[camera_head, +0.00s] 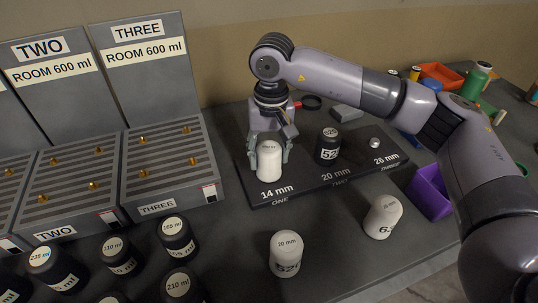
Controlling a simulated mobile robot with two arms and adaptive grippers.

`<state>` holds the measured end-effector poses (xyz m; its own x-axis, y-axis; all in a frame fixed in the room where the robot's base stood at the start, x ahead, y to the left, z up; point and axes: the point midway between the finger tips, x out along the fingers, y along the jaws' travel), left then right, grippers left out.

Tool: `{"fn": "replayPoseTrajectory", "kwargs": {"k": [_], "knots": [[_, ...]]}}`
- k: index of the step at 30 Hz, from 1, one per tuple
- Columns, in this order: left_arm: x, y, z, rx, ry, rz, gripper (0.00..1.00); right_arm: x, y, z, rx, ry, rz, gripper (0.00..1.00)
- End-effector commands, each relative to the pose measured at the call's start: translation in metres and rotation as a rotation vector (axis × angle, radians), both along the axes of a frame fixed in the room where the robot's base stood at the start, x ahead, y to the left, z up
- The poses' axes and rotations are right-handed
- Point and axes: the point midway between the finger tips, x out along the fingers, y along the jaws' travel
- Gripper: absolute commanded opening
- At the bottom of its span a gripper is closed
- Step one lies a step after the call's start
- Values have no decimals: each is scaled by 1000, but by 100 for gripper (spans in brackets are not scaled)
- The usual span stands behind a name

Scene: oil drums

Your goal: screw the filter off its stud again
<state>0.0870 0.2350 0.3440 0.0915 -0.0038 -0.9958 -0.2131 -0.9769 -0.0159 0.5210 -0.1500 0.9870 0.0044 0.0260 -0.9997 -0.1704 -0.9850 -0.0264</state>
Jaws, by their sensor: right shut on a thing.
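My right gripper (269,152) is shut on a white filter (269,162), with a finger on each side of it. That filter is upright over station ONE, behind the "14 mm" label on the dark plate (255,198). Its lower end and any stud under it are hidden, so I cannot tell whether it touches the plate. A black filter (327,147) stands at station TWO, behind "20 mm". A bare silver stud (375,143) shows at station THREE, behind "26 mm". My left gripper is not in view.
White filters stand loose on the grey table in front, one near the middle (285,253) and one to the right (383,217). Several black drums (177,237) stand at front left, before slotted racks (165,165) with brass fittings. A purple bin (428,193) is right of the plate.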

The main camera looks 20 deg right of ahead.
Motion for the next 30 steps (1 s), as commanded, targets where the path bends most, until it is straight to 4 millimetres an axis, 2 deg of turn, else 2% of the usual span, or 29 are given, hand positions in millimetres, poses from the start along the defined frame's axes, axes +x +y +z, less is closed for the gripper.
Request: {"fn": "replayPoseTrajectory", "kwargs": {"k": [7,18,27,28,30], "knots": [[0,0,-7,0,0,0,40,0,0,-2,1,-2,60,12],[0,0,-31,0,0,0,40,1,1,-1,1,-2,500,12],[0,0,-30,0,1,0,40,0,1,1,1,-1,549,12],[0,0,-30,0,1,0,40,0,1,1,1,-1,549,48],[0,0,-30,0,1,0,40,0,1,1,1,-1,548,53]]}}
